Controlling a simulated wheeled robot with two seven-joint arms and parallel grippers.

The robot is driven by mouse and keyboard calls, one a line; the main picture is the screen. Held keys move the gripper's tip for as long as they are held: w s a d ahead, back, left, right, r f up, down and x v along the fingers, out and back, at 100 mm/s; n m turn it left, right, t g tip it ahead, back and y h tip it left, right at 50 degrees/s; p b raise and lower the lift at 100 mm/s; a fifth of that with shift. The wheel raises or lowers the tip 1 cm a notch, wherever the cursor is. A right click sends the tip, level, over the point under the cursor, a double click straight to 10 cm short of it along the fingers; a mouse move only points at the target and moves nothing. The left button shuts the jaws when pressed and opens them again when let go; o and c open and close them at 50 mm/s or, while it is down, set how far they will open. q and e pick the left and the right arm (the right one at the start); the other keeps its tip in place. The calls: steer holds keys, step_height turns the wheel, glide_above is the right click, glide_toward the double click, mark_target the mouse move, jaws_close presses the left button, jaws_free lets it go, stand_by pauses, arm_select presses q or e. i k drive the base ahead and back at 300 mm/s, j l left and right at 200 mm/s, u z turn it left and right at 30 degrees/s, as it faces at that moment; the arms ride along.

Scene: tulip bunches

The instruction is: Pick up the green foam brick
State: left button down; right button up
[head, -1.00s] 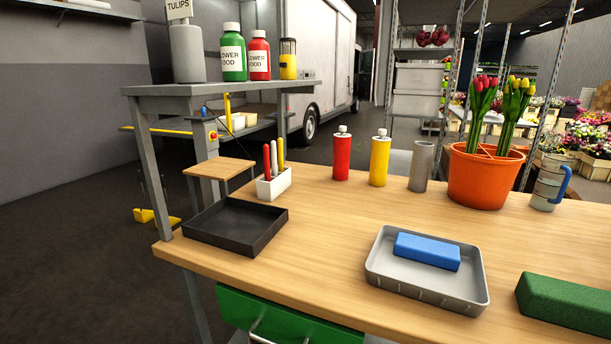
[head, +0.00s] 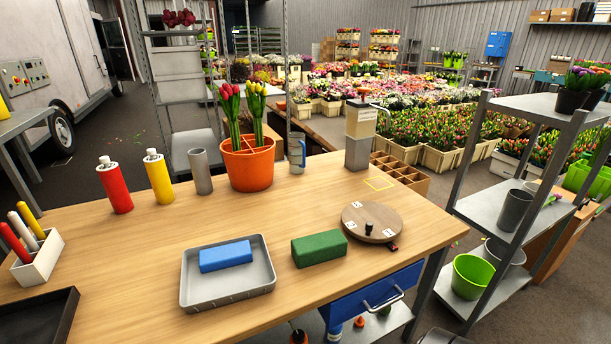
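The green foam brick (head: 319,248) lies flat on the wooden table (head: 130,262), near its front edge in the head view. It sits just right of a grey tray (head: 187,290) and apart from it. A blue brick (head: 226,256) lies inside that tray. Neither of my grippers shows in the head view.
A round wooden turntable (head: 355,213) with a dark knob stands right of the green brick. Behind are an orange pot (head: 249,172) of tulips, a grey cylinder (head: 201,171), yellow (head: 159,178) and red (head: 115,187) bottles. A black tray (head: 50,318) is at front left. The table's middle is clear.

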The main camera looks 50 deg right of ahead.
mark_target(307, 251)
steer(key=z, duration=1.55)
steer(key=l+z, duration=0.2)
steer(key=z, duration=0.15)
